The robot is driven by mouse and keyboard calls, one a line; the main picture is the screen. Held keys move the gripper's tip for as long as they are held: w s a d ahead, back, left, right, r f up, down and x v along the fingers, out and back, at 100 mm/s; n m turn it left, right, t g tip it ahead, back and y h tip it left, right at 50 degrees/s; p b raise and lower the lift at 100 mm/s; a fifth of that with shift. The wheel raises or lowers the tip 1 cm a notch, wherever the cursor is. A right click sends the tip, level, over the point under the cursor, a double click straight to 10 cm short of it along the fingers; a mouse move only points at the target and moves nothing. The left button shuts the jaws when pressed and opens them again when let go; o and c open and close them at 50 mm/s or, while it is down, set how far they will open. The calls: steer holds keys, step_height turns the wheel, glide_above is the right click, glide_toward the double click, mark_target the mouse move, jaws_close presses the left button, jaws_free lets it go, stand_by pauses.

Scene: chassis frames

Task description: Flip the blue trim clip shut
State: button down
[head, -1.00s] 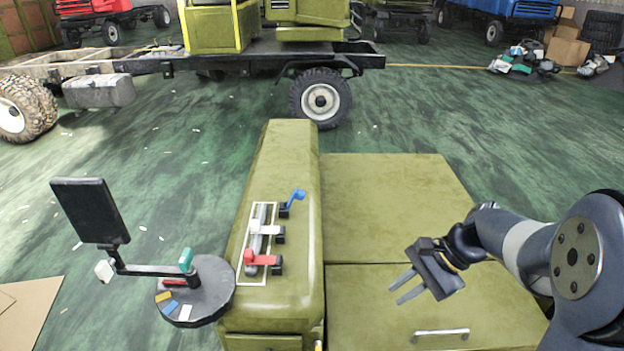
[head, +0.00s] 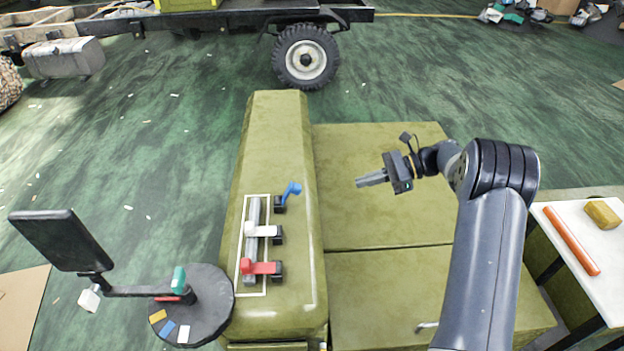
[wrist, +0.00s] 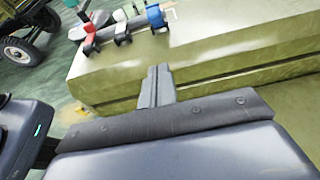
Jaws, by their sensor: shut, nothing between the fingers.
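The blue trim clip (head: 291,190) stands raised and tilted on its black base, at the far end of the row on the olive ridge. It leans away from the grey bar (head: 252,240), so it is open. It also shows at the top of the wrist view (wrist: 155,14). The white clip (head: 260,230) and the red clip (head: 260,267) lie flat across the bar. My gripper (head: 358,182) is right of the blue clip, apart from it, pointing left. Its fingers are together and empty; they also show in the wrist view (wrist: 158,72).
A round dark stand (head: 208,310) with colored tabs and a black screen (head: 60,240) is at left. Olive panels (head: 375,215) lie under my arm. A white table (head: 590,240) with an orange bar is at right. The space between gripper and clip looks clear.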

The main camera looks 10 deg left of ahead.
stand_by(0.3)
steer(key=shift+a+r+p+x, duration=0.15)
steer(key=shift+r+p+x, duration=0.25)
steer(key=shift+x, duration=1.75)
steer(key=shift+a+r+p+x, duration=0.2)
steer(key=shift+r+x, duration=0.3)
steer(key=shift+x, duration=1.65)
steer(key=shift+a+r+p+x, duration=0.1)
steer(key=shift+r+p+x, duration=0.25)
steer(key=shift+x, duration=1.8)
steer(key=shift+s+r, duration=0.1)
steer(key=shift+r, duration=0.05)
